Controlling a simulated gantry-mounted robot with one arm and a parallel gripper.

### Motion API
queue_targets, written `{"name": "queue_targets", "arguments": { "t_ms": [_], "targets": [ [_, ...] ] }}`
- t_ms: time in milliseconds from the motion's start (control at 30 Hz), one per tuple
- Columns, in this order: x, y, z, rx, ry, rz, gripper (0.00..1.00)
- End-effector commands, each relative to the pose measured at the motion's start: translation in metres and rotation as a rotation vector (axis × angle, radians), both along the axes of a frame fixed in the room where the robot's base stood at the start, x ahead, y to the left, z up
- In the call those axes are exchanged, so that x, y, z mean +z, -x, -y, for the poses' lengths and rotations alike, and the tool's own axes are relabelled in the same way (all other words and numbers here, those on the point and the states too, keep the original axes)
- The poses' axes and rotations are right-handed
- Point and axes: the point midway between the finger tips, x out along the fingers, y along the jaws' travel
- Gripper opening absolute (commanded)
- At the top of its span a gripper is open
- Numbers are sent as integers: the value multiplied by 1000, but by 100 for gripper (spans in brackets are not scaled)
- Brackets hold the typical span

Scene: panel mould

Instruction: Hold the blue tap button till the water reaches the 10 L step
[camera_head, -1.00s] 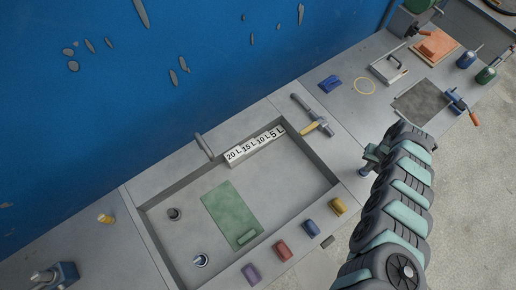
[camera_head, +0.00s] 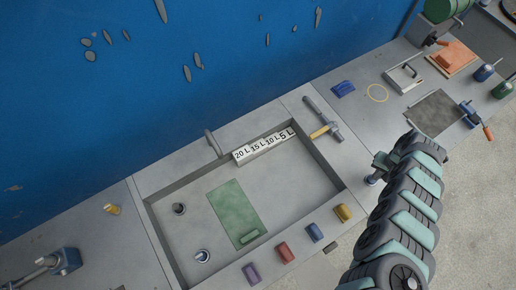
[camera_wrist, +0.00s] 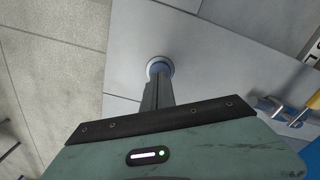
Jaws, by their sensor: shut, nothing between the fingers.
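The blue tap button (camera_wrist: 160,66) is a round blue cap in a pale ring on the grey bench top. My gripper (camera_wrist: 158,80) is shut and empty, its dark fingertips over the near part of the button. I cannot tell whether they press it. In the head view the button (camera_head: 371,180) shows just below the gripper, right of the basin. The grey basin (camera_head: 160,232) has a white step gauge (camera_head: 263,144) at its back wall, marked 20 L, 15 L, 10 L and 5 L. The grey tap spout (camera_head: 213,142) stands behind it. I cannot make out a water surface.
Purple (camera_head: 251,273), red (camera_head: 285,252), blue (camera_head: 314,232) and yellow (camera_head: 342,213) blocks line the basin's front edge. A green plate (camera_head: 234,212) lies in the basin. A hammer (camera_head: 323,120) lies behind its right corner. Other tools stand at the far right.

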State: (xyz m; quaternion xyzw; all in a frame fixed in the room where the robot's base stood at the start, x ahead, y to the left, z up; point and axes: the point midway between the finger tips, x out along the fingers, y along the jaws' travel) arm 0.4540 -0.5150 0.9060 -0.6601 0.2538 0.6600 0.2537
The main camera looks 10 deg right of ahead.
Motion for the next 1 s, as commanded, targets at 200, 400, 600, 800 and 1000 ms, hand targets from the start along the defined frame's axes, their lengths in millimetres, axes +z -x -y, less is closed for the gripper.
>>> {"name": "queue_targets", "arguments": {
  "t_ms": [200, 400, 600, 800, 1000],
  "targets": [
    [0, 0, 0, 0, 0, 0, 0],
    [0, 0, 0, 0, 0, 0, 0],
    [0, 0, 0, 0, 0, 0, 0],
    [-6, 0, 0, 0, 0, 0, 0],
    [-12, 0, 0, 0, 0, 0, 0]
  ]
}}
